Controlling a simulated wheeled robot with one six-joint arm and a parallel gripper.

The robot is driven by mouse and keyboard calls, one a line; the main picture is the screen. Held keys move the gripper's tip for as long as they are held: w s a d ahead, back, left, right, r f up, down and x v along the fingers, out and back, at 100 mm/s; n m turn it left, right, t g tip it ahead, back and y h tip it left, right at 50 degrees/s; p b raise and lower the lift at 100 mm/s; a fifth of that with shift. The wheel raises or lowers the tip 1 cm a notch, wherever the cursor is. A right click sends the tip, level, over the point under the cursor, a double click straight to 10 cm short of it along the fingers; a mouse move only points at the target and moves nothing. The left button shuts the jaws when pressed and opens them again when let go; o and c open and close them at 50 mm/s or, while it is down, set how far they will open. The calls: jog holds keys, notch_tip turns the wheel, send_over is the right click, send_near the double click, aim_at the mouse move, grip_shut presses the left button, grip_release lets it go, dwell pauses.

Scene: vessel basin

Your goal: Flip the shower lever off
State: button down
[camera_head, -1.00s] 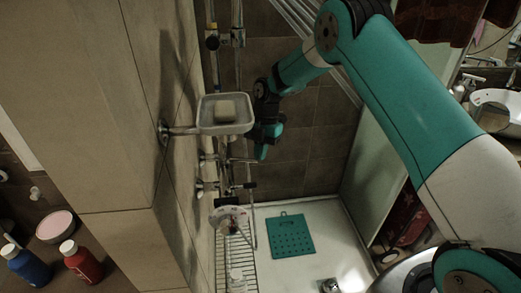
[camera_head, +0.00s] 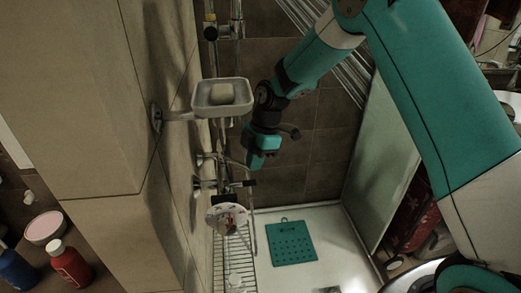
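The shower fittings come out of the tiled wall on the left. An upper fitting (camera_head: 207,160) and a lower fitting (camera_head: 203,184) show there, and a dark lever-like handle (camera_head: 243,184) points right from the lower one. I cannot tell for certain which part is the shower lever or how it is set. My gripper (camera_head: 256,163) hangs just above and right of the dark handle, its teal fingers pointing down. It looks apart from the handle. The finger gap is too small to judge, and I see nothing held.
A soap dish (camera_head: 222,98) with soap sticks out from the wall, close left of my wrist. A wire rack (camera_head: 233,262) with a round white item (camera_head: 229,219) lies below. A teal mat (camera_head: 291,242) lies on the shower floor. A glass panel (camera_head: 385,170) stands right.

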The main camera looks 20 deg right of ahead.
jog(key=shift+s+a+f+b, duration=0.1)
jog(key=shift+s+a+b, duration=0.35)
jog(key=shift+a, duration=0.3)
dwell(0.4)
jog(key=w+d+r+b, duration=0.1)
jog(key=d+r+b, duration=0.1)
jog(key=d+r, duration=0.4)
jog(key=v, duration=0.4)
jog(key=shift+a+r, duration=0.25)
jog(key=shift+r, duration=0.2)
